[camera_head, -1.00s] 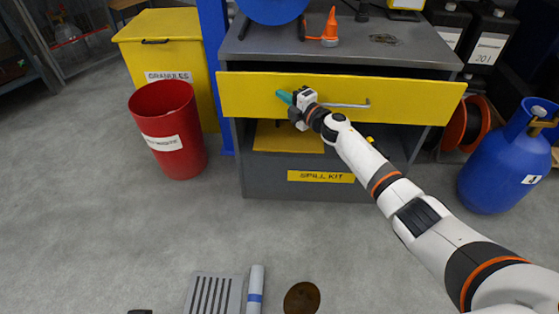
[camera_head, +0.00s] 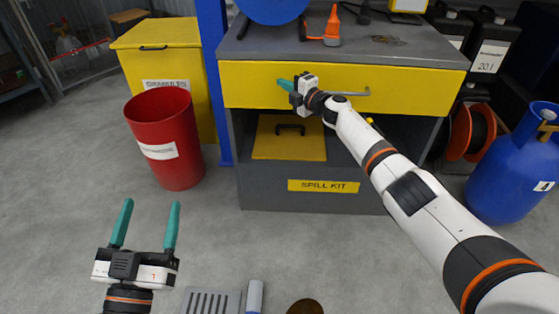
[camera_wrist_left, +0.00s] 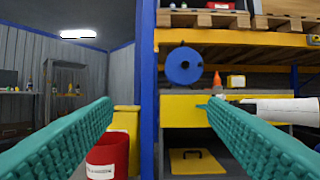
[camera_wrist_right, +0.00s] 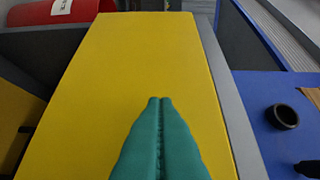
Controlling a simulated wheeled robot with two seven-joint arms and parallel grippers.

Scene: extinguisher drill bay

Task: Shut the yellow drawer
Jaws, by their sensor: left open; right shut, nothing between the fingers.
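The yellow drawer (camera_head: 420,90) is in the grey cabinet, under its worktop. Its front sits right below the worktop edge with no dark gap showing above it. A grey bar handle (camera_head: 358,94) is on the front, partly behind my right arm. My right gripper (camera_head: 282,84) is shut and empty, its teal fingertips at the drawer front, left of the handle. In the right wrist view the fingertips (camera_wrist_right: 160,99) point at the yellow face (camera_wrist_right: 130,70); I cannot tell whether they touch. My left gripper (camera_head: 150,203) is open and empty, low at the left, away from the cabinet.
A red bin (camera_head: 180,170) and a yellow granules box (camera_head: 155,55) stand left of the cabinet. A blue gas cylinder (camera_head: 510,165) stands at the right. An orange nozzle-shaped item (camera_head: 333,26) is on the worktop (camera_head: 270,45).

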